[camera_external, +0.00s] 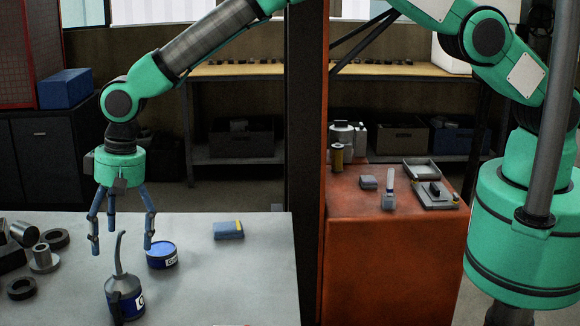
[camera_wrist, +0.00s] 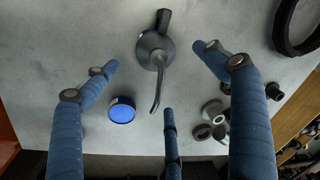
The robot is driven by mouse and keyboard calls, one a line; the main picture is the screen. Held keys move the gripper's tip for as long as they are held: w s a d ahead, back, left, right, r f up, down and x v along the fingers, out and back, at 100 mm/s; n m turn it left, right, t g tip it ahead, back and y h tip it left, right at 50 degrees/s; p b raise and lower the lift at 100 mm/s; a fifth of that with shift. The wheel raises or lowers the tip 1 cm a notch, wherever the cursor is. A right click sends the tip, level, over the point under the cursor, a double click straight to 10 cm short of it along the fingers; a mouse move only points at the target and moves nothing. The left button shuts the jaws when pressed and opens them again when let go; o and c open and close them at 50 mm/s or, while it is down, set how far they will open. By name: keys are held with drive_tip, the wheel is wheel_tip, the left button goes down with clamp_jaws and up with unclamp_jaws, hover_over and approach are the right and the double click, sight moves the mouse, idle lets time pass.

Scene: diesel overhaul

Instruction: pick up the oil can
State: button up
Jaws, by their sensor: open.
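The oil can (camera_external: 126,297) stands upright on the grey table, a dark blue and grey can with a long thin spout pointing up. In the wrist view the oil can (camera_wrist: 152,46) is seen from above, its spout reaching toward my fingers. My gripper (camera_external: 118,232) hangs pointing down above the table, behind the can in the external view, with its three blue fingers spread and empty. In the wrist view my gripper (camera_wrist: 162,80) has its fingertips apart around the spout's area. I see no contact with the can.
A blue round tin (camera_external: 161,256) stands close right of the can, also visible in the wrist view (camera_wrist: 122,111). A blue block (camera_external: 228,230) lies farther right. Metal rings and cylinders (camera_external: 40,256) crowd the table's left.

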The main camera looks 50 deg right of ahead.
sight(121, 269)
drive_tip(key=f, duration=0.4)
drive_tip(key=a+f, duration=0.1)
drive_tip(key=f, duration=0.2)
drive_tip(key=shift+w, duration=0.2)
drive_tip(key=shift+f, duration=0.1)
drive_tip(key=shift+f+p, duration=0.55)
drive_tip(key=shift+f, duration=0.75)
drive_tip(key=shift+w+a+f, duration=0.15)
drive_tip(key=shift+f, duration=1.1)
drive_tip(key=c, duration=1.7)
drive_tip(key=shift+o, duration=0.2)
drive_tip(key=shift+r, duration=0.15)
